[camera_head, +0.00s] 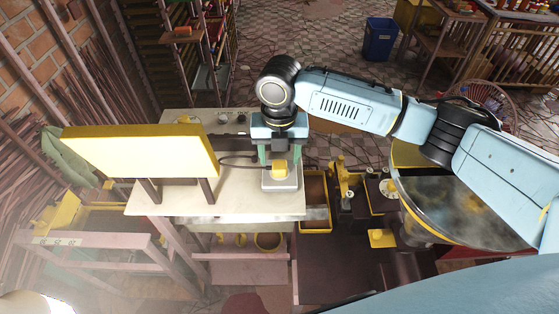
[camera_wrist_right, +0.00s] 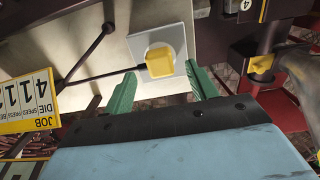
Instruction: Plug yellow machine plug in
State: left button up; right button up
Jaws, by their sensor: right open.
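The yellow plug (camera_head: 280,169) is a small block at the right end of a pale table (camera_head: 240,195). It sits over a light grey square plate (camera_head: 283,185); I cannot tell whether it is seated in it. A dark cable runs left from the plug. In the right wrist view the plug (camera_wrist_right: 159,62) lies on the plate (camera_wrist_right: 178,40), just beyond the fingertips. My right gripper (camera_head: 279,156) points at the plug, its green fingers apart and empty; both fingers also show in the wrist view (camera_wrist_right: 162,82). My left gripper is not in view.
A yellow-edged board (camera_head: 140,150) stands on posts on the table's left; its lettered face (camera_wrist_right: 28,103) shows in the wrist view. Small knobs (camera_head: 222,118) sit at the table's back. A yellow-handled machine (camera_head: 343,175) and a round dark disc (camera_head: 460,205) are to the right.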

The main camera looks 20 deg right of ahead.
notch_tip(320, 180, up, 10)
jog(key=b, duration=0.1)
jog(key=shift+r, duration=0.25)
